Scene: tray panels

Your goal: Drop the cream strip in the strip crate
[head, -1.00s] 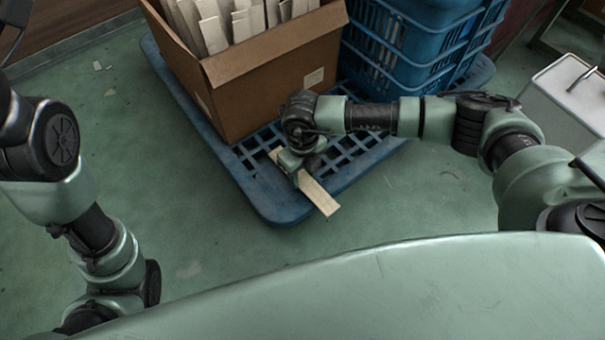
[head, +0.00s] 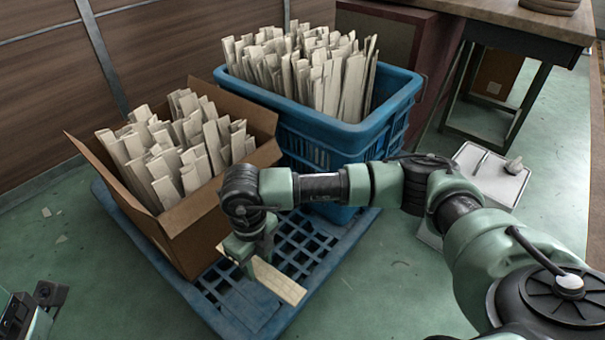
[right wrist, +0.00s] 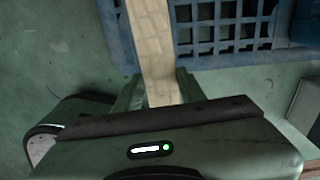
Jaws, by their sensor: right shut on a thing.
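The cream strip (head: 282,284) is a flat, pale, long piece. My right gripper (head: 252,256) is shut on it, over the front part of the blue pallet, right of the cardboard box. In the right wrist view the strip (right wrist: 153,40) runs away from between the fingers (right wrist: 155,88). The blue crate (head: 318,138) stands at the back of the pallet, full of upright cream strips. The strip is outside the crate, in front of and below its rim. At the bottom left edge, only part of my left arm's end (head: 28,315) shows; its jaws are unclear.
An open cardboard box (head: 190,228) with many similar strips stands left of the crate on the blue pallet (head: 262,312). The green floor is clear in front.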

